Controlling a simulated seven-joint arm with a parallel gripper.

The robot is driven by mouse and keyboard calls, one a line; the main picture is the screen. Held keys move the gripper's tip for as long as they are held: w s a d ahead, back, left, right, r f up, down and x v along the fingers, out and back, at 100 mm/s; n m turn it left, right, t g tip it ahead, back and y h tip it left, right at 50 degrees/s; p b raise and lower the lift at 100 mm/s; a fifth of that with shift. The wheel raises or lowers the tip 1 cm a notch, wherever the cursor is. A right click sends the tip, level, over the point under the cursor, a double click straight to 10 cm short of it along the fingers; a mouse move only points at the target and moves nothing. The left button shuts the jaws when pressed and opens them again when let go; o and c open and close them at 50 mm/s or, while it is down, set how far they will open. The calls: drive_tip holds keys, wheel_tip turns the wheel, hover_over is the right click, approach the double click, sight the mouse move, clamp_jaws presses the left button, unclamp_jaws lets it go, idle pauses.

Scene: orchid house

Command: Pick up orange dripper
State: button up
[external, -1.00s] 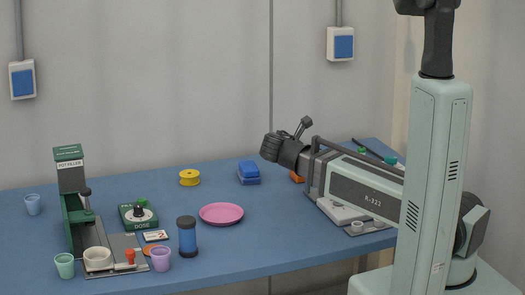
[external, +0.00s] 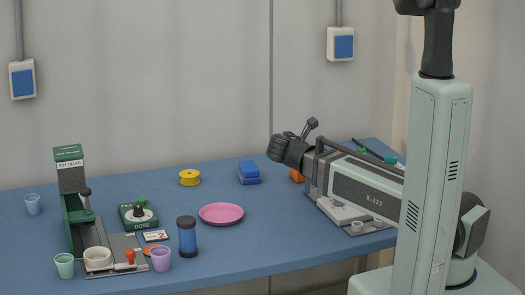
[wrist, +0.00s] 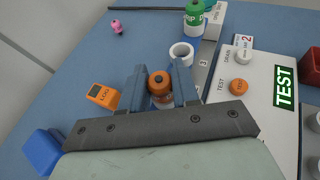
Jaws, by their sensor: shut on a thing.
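The orange dripper (wrist: 160,84), a small bottle with a rounded orange top and a pale label, stands between the two blue-grey fingers of my gripper (wrist: 160,88) in the wrist view. The fingers are shut on it, one on each side. Its lower part is partly hidden by the gripper. I cannot tell whether its bottom touches the bench. In the external view my dark wrist (external: 288,150) is over the right part of the bench; the fingers and the dripper cannot be made out there.
A white ring-shaped cup (wrist: 181,52) and a green dripper (wrist: 195,14) stand beyond the fingers. An orange LOG box (wrist: 103,96) is left. A TEST panel (wrist: 262,105) with an orange button (wrist: 239,86) is right.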

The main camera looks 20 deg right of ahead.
drive_tip(key=shift+c, duration=0.7)
